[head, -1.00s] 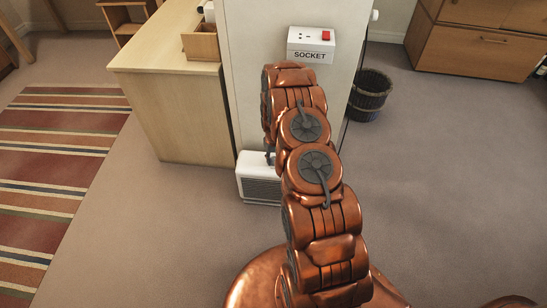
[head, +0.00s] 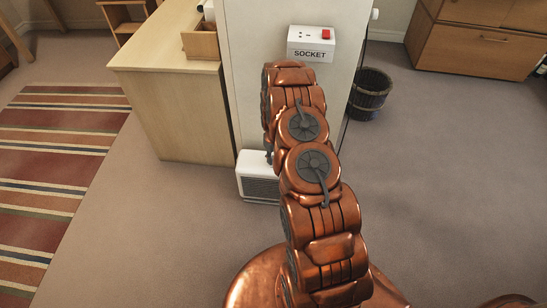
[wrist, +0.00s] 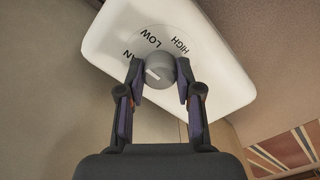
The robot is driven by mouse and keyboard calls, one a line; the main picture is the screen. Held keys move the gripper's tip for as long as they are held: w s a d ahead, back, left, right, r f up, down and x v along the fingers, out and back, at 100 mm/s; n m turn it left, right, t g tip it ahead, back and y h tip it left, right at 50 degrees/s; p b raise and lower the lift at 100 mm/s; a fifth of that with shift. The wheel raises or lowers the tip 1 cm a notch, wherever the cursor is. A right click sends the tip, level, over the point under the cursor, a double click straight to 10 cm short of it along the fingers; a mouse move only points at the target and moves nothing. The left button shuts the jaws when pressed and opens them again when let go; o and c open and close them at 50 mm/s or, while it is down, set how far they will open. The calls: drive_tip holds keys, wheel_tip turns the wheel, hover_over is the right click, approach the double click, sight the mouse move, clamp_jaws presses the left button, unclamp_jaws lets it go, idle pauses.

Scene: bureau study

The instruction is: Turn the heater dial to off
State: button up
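The heater (head: 260,177) is a white box low against the pale panel in the head view, partly hidden by my arm. Its white top fills the upper middle of the wrist view (wrist: 215,85). A round grey dial (wrist: 163,69) sits on it, with a pale pointer mark toward the lower left. The labels HIGH, LOW and part of a word ending in "AN" show around it; no off label is visible. My gripper (wrist: 158,68) has one dark finger on each side of the dial. Whether both fingertips touch it is unclear. In the head view my gripper is hidden behind my arm.
A wooden desk (head: 185,120) stands left of the heater. A socket box (head: 311,44) with a red switch is on the panel above. A dark waste basket (head: 369,95) stands to the right. A striped rug (head: 60,180) lies left; open carpet lies right.

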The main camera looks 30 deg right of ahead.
drive_tip(key=o, duration=0.5)
drive_tip(key=shift+w, duration=0.1)
drive_tip(key=shift+r, duration=0.15)
wheel_tip(320, 180, up, 12)
drive_tip(key=shift+f, duration=0.1)
idle(0.5)
